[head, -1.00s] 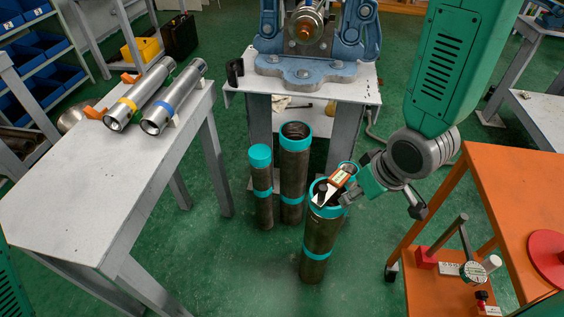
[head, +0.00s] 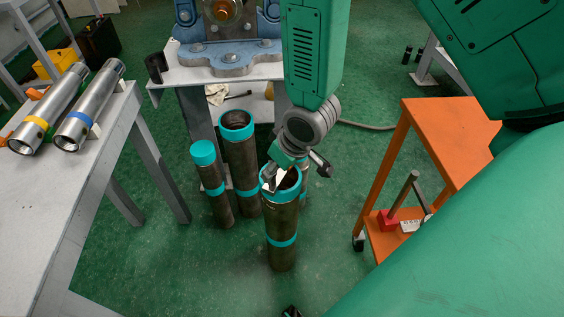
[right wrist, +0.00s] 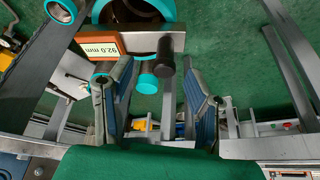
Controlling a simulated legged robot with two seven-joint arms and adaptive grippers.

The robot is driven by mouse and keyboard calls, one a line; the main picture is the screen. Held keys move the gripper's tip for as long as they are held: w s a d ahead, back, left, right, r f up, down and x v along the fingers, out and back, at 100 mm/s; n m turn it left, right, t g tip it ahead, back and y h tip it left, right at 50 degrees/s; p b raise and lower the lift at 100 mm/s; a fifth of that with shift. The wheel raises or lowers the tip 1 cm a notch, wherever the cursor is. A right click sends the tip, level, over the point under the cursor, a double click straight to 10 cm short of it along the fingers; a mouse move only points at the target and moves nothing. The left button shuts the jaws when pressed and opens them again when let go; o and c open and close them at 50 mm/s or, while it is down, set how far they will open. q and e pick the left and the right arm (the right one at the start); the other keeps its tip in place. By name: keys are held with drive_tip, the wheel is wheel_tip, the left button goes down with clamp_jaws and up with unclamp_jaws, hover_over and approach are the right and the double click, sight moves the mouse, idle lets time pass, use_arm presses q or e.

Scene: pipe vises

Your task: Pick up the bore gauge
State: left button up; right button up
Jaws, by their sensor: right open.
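A gauge with an orange-framed display reading 92.0 mm (right wrist: 107,44), a grey metal bar and a black round grip shows in the right wrist view; I take it for the bore gauge. It is at the mouth of the front brown pipe with teal bands (head: 282,228). In the head view only a pale part of the gauge (head: 277,181) shows; my right gripper hides the rest. My right gripper (right wrist: 158,85) is open, its fingers spread on either side of the black grip, with no visible grasp.
A grey table with two shiny cylinders (head: 88,105) is at left. An orange cart (head: 450,135) is at right. A blue vise (head: 225,55) stands behind.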

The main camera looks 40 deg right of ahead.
sight(270, 189)
drive_tip(key=x, duration=0.1)
drive_tip(key=b+x, duration=0.1)
drive_tip(key=x, duration=0.2)
drive_tip(key=shift+a+r, duration=0.1)
drive_tip(key=shift+a, duration=0.25)
drive_tip(key=shift+a+r, duration=0.1)
drive_tip(key=shift+a, duration=0.1)
drive_tip(key=shift+d, duration=0.25)
drive_tip(key=c, duration=0.9)
use_arm(q)
drive_tip(key=shift+a+f, duration=0.25)
drive_tip(key=shift+f, duration=0.65)
use_arm(e)
drive_tip(key=shift+d, duration=0.2)
clamp_jaws()
